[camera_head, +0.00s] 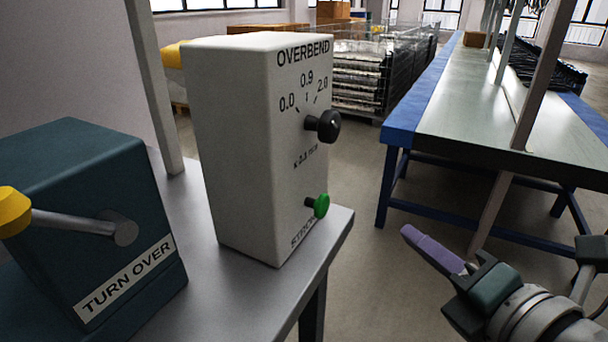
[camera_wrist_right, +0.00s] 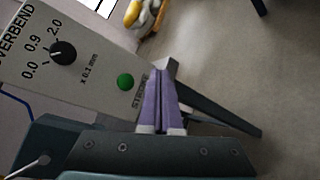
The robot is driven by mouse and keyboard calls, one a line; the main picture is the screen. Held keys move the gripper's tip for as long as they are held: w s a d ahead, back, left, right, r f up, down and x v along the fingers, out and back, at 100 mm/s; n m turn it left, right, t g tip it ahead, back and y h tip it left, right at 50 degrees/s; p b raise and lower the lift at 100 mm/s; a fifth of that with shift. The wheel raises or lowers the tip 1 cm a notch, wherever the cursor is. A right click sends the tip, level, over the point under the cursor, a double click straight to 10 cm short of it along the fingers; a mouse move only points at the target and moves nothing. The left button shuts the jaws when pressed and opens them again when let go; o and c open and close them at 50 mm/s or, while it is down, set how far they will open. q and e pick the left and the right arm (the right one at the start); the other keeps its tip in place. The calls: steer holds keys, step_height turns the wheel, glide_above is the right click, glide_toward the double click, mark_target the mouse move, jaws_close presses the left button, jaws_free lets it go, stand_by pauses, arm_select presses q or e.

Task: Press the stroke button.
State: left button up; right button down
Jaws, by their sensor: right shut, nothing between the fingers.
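The stroke button is a small green knob (camera_head: 318,205) low on the front face of a white box (camera_head: 228,150), beside the printed word STROKE. It also shows as a green disc (camera_wrist_right: 125,81) in the right wrist view. My right gripper (camera_head: 408,232) has purple fingers and is shut and empty. In the head view it is to the right of the box, apart from the button and lower than it. My left gripper is not in view.
A black OVERBEND dial (camera_head: 326,125) sticks out above the button. A teal TURN OVER box (camera_head: 80,200) with a yellow-ended lever (camera_head: 75,222) stands left on the grey table (camera_head: 225,290). A blue-edged workbench (camera_head: 470,110) is at right. Floor is open between.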

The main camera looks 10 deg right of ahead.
mark_target(327, 208)
steer(key=w+a, duration=0.4)
steer(key=a, duration=0.3)
steer(key=shift+w, duration=0.4)
steer(key=shift+w+a, duration=0.1)
steer(key=shift+a, duration=0.05)
stand_by(1.7)
steer(key=shift+w+a, duration=0.1)
steer(key=shift+a, duration=0.1)
steer(key=shift+w+a+b, duration=0.35)
steer(key=shift+w+a, duration=0.15)
steer(key=shift+a, duration=0.2)
stand_by(1.1)
stand_by(0.4)
steer(key=shift+s+d, duration=0.7)
steer(key=shift+d, duration=0.3)
steer(key=shift+s+d+p, duration=0.25)
steer(key=shift+s+d, duration=0.5)
steer(key=shift+d, duration=0.3)
steer(key=shift+s+d+p, duration=0.2)
steer(key=shift+s+d, duration=0.5)
steer(key=shift+d, duration=0.35)
